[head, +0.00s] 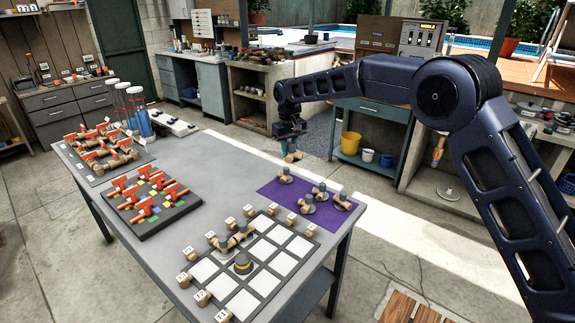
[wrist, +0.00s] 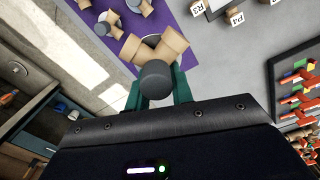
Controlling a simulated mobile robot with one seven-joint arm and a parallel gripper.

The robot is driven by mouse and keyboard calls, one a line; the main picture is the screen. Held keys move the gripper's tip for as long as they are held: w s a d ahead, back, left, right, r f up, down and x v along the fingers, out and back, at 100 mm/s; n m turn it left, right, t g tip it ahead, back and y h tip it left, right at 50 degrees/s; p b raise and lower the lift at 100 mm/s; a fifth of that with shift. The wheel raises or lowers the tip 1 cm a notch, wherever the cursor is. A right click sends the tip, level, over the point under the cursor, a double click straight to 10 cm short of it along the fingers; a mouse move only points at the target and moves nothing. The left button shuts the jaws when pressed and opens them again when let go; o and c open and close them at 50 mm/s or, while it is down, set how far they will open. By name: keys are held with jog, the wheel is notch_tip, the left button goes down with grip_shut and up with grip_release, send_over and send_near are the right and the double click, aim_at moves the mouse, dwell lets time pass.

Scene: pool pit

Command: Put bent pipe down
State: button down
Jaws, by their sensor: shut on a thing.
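My gripper (head: 291,149) hangs at the back edge of the grey table, above the purple mat. In the wrist view its green fingers (wrist: 159,92) are shut on the bent pipe (wrist: 172,42), a tan fitting with a dark grey round end. In the head view the held pipe (head: 292,157) is small and partly hidden by the fingers. The purple mat (head: 270,190) bears several tan and grey pipe fittings (head: 322,190); they also show in the wrist view (wrist: 107,24). I cannot tell whether the held pipe touches the mat.
A grid tray (head: 286,238) with white cells and labelled tan blocks lies at the table's front. A board of red-handled valves (head: 145,200) lies left of it, with more valves (head: 103,148) behind. A bench with a yellow bucket (head: 350,143) stands beyond. The table's middle (head: 215,170) is clear.

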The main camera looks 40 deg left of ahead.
jog(key=s+m, duration=0.4)
jog(key=s, duration=1.1)
send_over(261, 221)
notch_tip(261, 221, down, 14)
jog(key=shift+w+f, duration=0.1)
jog(key=shift+f, duration=2.55)
jog(key=shift+f, duration=0.15)
jog(key=c, duration=1.2)
grip_release()
notch_tip(261, 221, up, 12)
